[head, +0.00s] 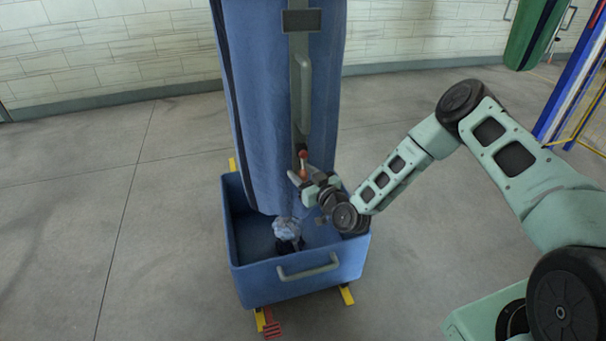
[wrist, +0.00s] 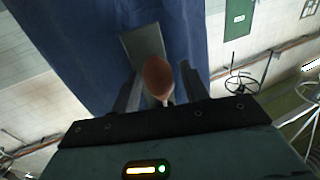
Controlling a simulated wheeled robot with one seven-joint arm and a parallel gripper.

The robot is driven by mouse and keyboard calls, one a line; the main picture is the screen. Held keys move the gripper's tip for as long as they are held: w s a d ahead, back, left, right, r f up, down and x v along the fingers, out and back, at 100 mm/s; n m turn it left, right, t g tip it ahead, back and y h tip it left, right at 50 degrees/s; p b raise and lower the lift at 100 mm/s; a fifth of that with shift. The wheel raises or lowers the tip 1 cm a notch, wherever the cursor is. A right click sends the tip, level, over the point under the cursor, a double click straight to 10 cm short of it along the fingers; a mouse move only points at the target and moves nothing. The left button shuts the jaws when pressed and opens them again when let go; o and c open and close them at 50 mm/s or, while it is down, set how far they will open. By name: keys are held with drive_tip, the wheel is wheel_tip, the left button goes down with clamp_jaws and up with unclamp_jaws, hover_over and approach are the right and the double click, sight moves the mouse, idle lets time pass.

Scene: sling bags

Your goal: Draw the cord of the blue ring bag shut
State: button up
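The blue bag (head: 255,110) hangs upright, with a grey strip and a grey handle (head: 303,95) down its front. Its lower end hangs inside a blue cart (head: 310,284), where pale gathered cloth (head: 286,228) shows above something dark. A small red-topped knob (head: 303,154) is in front of the strip; in the wrist view it looks reddish brown (wrist: 158,78). My gripper (head: 306,176) is at this knob, low on the bag's front. In the wrist view its fingers (wrist: 160,88) stand apart on either side of the knob, with a gap at the right. No ring or cord is clearly visible.
The cart has a grey front handle (head: 308,267) and yellow feet, with a red pedal-like part (head: 272,329) at its front. A green bag (head: 535,32) hangs at the far right beside a blue frame (head: 572,85). The floor at left is clear.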

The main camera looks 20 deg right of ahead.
clamp_jaws()
wheel_tip(320, 180, down, 11)
drive_tip(key=b, duration=0.7)
drive_tip(key=shift+s+r+b, duration=0.15)
drive_tip(key=shift+b, duration=0.25)
drive_tip(key=shift+o, duration=0.9)
unclamp_jaws()
drive_tip(key=v, duration=1.7)
drive_tip(key=shift+s, duration=0.15)
drive_tip(key=shift+r, duration=0.15)
